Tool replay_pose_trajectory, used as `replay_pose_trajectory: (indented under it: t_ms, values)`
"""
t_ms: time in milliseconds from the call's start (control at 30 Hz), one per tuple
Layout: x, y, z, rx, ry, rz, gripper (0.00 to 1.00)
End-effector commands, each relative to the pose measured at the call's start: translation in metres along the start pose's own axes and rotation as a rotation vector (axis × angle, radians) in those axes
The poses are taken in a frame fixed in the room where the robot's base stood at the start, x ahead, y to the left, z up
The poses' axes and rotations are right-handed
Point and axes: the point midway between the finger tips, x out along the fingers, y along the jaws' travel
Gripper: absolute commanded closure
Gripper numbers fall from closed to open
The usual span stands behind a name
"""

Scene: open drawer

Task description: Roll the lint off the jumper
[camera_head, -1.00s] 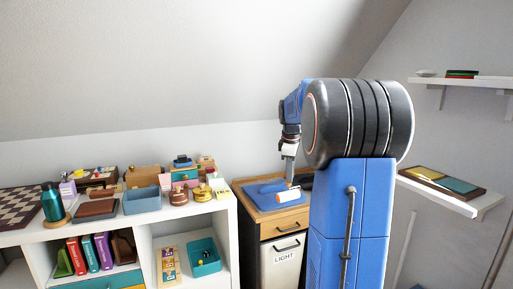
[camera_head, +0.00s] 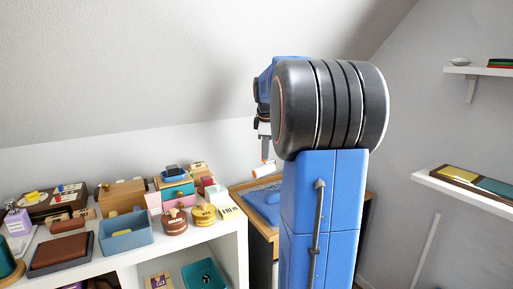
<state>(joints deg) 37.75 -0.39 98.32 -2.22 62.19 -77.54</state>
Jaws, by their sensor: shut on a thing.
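The blue jumper (camera_head: 262,202) lies folded on the wooden-topped cabinet, partly hidden behind my arm. My gripper (camera_head: 265,147) hangs above it, pointing down, small in the view. It is shut on the lint roller (camera_head: 262,171), which shows as a white cylinder with an orange end. The roller appears held above the jumper, apart from it. The fingertips are too small to make out clearly, and any lint on the jumper is too small to see.
A white shelf unit (camera_head: 240,247) stands at the left, its top crowded with a blue-grey bin (camera_head: 126,236), a brown round tin (camera_head: 174,222), a yellow one (camera_head: 203,215) and small drawers. A wall shelf (camera_head: 462,190) juts out at the right. My arm blocks the cabinet's right part.

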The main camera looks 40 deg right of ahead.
Motion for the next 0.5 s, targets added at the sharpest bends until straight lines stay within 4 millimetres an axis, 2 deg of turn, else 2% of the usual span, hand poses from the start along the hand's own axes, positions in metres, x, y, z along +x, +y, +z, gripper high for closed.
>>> replay_pose_trajectory:
  t_ms: [167,500]
  values:
    - [0.006,-0.002,0.000,0.000,0.000,0.001,1.00]
    - [0.036,-0.013,0.001,0.000,0.000,0.000,1.00]
